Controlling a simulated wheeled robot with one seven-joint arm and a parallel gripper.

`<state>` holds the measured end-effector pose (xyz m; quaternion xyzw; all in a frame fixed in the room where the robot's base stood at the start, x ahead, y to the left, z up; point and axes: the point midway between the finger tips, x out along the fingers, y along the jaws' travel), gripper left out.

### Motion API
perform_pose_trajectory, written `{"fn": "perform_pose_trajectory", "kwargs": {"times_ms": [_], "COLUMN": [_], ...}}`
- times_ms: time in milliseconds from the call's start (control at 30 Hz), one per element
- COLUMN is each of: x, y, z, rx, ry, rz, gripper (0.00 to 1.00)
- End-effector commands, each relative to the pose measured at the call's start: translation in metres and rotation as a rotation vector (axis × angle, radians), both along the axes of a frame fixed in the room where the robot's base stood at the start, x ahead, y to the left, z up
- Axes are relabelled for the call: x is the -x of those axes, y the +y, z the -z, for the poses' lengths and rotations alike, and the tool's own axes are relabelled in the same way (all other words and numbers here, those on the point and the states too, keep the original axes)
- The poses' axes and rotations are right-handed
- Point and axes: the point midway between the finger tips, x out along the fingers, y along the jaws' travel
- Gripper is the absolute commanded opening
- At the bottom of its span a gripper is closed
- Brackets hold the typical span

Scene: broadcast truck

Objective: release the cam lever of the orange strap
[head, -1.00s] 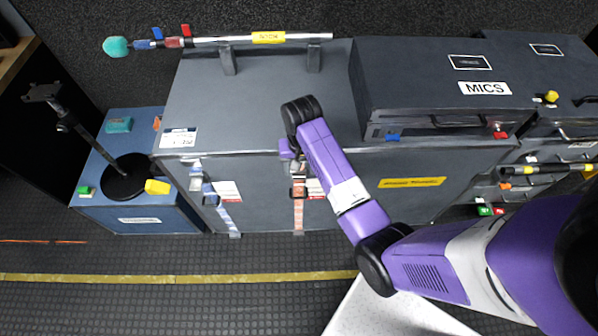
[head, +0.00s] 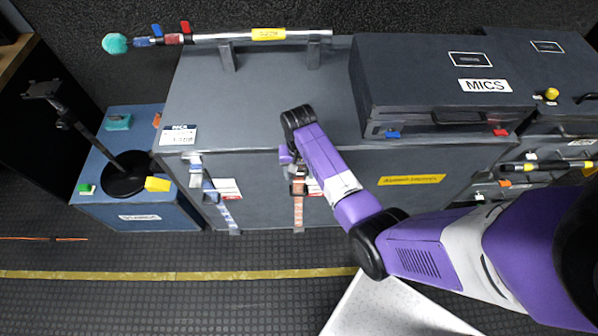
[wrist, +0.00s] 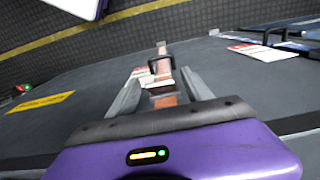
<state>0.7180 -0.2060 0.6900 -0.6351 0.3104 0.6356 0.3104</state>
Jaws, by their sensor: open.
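The orange strap (head: 298,213) hangs down the front of the large grey case, with a dark cam buckle (head: 298,188) near its upper part. In the wrist view the orange strap (wrist: 166,101) runs between the fingers, and the dark cam lever (wrist: 161,64) stands out from it just beyond the fingertips. My gripper (wrist: 158,86) is open around the line of the strap, one finger on each side, holding nothing. In the head view my wrist hides the strap's top and the fingers. Whether the lever is touched or how far it is raised I cannot tell.
The large grey case (head: 255,100) carries a pole (head: 210,38) on brackets. A blue strap (head: 228,214) hangs to the left, with white labels beside both straps. The MICS case (head: 440,80) sits at right. A blue box (head: 150,215) with a stand is at left. Floor in front is open.

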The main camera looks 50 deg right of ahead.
Motion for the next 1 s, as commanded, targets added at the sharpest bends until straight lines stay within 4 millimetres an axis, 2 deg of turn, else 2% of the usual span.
{"fn": "perform_pose_trajectory", "kwargs": {"times_ms": [100,133,400,1000], "x": [-0.0001,-0.0001,-0.0001,-0.0044], "y": [0.0000,0.0000,-0.0001,-0.0055], "z": [-0.0003,-0.0003,-0.0004,-0.0045], "rx": [0.000,0.000,0.000,-0.136], "ry": [0.000,0.000,0.000,0.106], "rz": [0.000,0.000,0.000,0.000], "gripper": [0.58,0.54,0.01,0.00]}}
